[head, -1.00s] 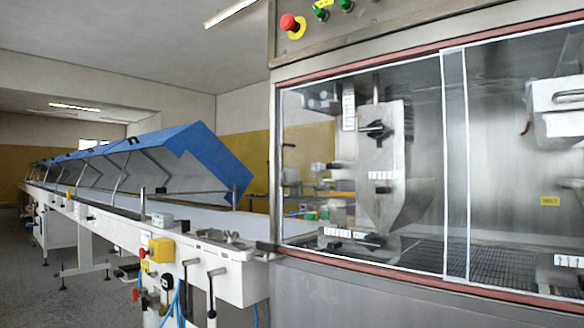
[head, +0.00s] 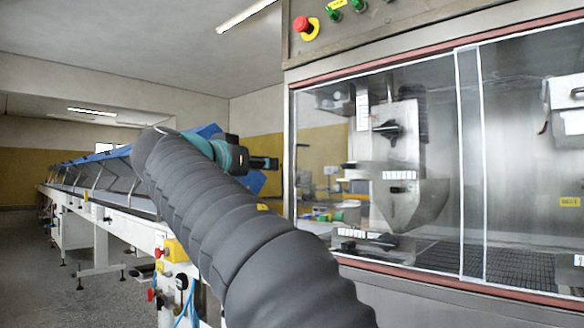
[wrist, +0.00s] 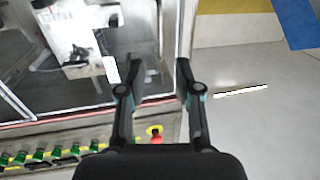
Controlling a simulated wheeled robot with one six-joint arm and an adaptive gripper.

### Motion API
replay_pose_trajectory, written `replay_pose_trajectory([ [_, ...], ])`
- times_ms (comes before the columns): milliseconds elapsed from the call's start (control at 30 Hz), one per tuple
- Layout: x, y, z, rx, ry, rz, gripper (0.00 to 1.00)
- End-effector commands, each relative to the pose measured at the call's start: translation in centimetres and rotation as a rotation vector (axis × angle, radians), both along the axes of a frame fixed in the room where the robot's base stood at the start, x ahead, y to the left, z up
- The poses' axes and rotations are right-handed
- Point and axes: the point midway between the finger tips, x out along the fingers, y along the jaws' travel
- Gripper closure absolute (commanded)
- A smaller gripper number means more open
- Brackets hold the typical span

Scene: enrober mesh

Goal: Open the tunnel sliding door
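The tunnel's clear sliding door (head: 440,130) covers the front of the steel cabinet. Its two white-edged panes overlap at a vertical strip (head: 470,160) right of centre, and no gap shows between them. I cannot make out a handle. My gripper (head: 272,163) is at the end of my dark sleeved arm, just left of the cabinet's left edge in the head view. In the wrist view my gripper (wrist: 158,68) has its two fingers apart with nothing between them. The cabinet's window and frame edge (wrist: 184,40) lie beyond the fingers there, apparently not touched.
A red emergency stop (head: 303,24) and green buttons (head: 334,18) sit above the window. Steel parts (head: 405,170) stand inside behind the glass. A white conveyor line with raised blue covers (head: 208,131) runs away at left. Open floor (head: 50,270) lies at lower left.

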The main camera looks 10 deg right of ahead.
Motion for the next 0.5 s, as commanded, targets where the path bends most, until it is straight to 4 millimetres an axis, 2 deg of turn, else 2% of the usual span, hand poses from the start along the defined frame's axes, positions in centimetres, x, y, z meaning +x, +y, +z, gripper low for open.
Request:
replay_pose_trajectory([
  [167,0.9,-0.6,0.5,0.001,-0.017,-0.006,0.66],
  [500,5.3,-4.8,0.5,0.000,-0.013,-0.008,0.66],
])
